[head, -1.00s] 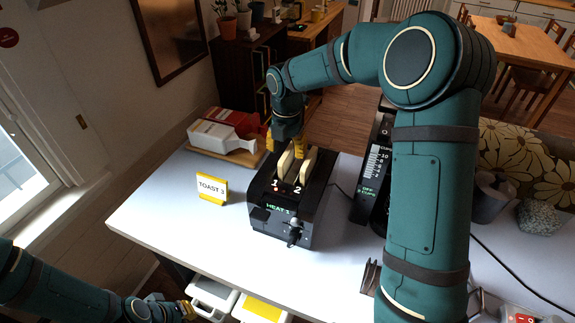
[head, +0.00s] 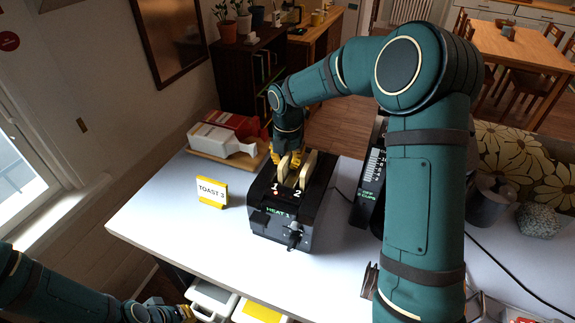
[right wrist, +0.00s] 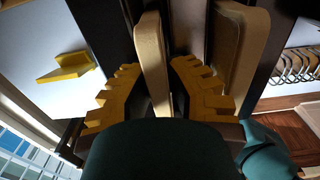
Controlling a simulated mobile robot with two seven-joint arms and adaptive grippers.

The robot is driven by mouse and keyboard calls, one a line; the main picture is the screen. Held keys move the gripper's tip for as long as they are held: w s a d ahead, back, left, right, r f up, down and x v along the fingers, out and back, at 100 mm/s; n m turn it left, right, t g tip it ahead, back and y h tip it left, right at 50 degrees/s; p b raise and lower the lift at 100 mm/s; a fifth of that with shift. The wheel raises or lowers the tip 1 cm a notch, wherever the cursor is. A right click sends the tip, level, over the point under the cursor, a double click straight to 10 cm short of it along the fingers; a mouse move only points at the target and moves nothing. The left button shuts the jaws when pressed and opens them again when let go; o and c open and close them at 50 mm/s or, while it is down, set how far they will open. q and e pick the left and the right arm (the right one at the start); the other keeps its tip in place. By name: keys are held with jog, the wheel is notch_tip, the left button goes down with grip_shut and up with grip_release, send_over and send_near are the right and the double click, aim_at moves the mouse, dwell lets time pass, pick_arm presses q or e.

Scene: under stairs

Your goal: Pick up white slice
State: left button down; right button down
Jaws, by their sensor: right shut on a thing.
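Two slices of bread stand upright in the slots of a black toaster (head: 262,222) marked 1 and 2. The pale, whitish slice (head: 284,168) is in slot 1; another slice (head: 308,171) is in slot 2. My right gripper (head: 286,156) is over the toaster from behind, its yellow fingers shut on the white slice. In the right wrist view the white slice (right wrist: 151,62) is between the fingers, and the other slice (right wrist: 243,45) with a browner face is outside, beside the right finger. My left gripper (head: 187,311) is low at the bottom left, away from the toaster; its fingers are unclear.
A yellow-edged TOAST 3 sign (head: 212,191) stands left of the toaster. A wooden board (head: 225,160) with white and red containers is behind it. A black device (head: 367,190) is to the right. The front left of the white table (head: 160,225) is clear.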

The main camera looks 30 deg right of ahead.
notch_tip(320, 180, up, 9)
jog(key=shift+f, duration=0.1)
notch_tip(320, 180, up, 9)
jog(key=p, duration=0.4)
dwell(0.3)
dwell(0.5)
